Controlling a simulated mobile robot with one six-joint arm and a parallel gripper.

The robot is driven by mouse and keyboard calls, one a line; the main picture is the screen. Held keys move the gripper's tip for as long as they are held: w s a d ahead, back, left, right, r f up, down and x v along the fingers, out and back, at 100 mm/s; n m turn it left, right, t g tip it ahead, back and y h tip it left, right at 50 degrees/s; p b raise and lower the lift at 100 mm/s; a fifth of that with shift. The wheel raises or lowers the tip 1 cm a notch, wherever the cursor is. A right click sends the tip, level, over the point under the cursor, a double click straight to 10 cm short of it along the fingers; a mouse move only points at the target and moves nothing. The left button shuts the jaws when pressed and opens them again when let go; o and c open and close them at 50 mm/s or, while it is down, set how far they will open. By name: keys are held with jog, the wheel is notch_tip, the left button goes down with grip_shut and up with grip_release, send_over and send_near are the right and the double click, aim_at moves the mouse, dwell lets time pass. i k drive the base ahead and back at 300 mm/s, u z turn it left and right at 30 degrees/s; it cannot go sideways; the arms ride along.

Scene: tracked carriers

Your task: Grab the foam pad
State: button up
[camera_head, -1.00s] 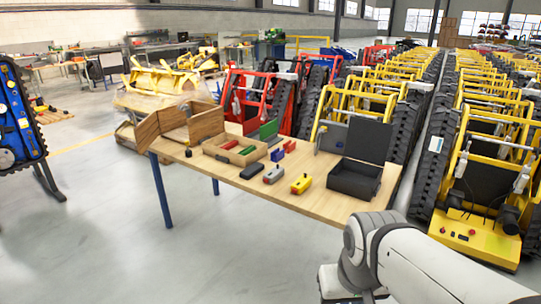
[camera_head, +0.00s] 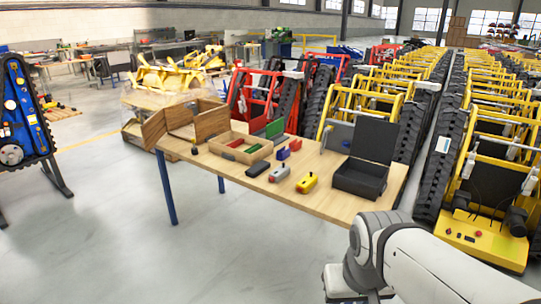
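I cannot surely pick out a foam pad at this distance. A wooden table (camera_head: 318,201) stands ahead of me with several small items on it. Among them are a dark flat block (camera_head: 258,169), a grey block with a red part (camera_head: 280,174), a yellow block (camera_head: 307,183) and a small blue block (camera_head: 282,154). A shallow wooden tray (camera_head: 262,154) holds green and red pieces. My arm comes in at the lower right, in front of the table's near right corner. The fingers of my gripper do not show.
An open black case (camera_head: 362,179) with its lid up sits at the table's right. An open wooden box (camera_head: 212,122) stands at the left end. Yellow tracked carriers (camera_head: 480,232) stand close on the right. The floor left of the table is clear.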

aim_at(259, 168)
jog(key=u, duration=0.6)
jog(key=i, duration=2.3)
jog(key=z, duration=0.75)
jog(key=i, duration=0.55)
jog(key=z, duration=0.4)
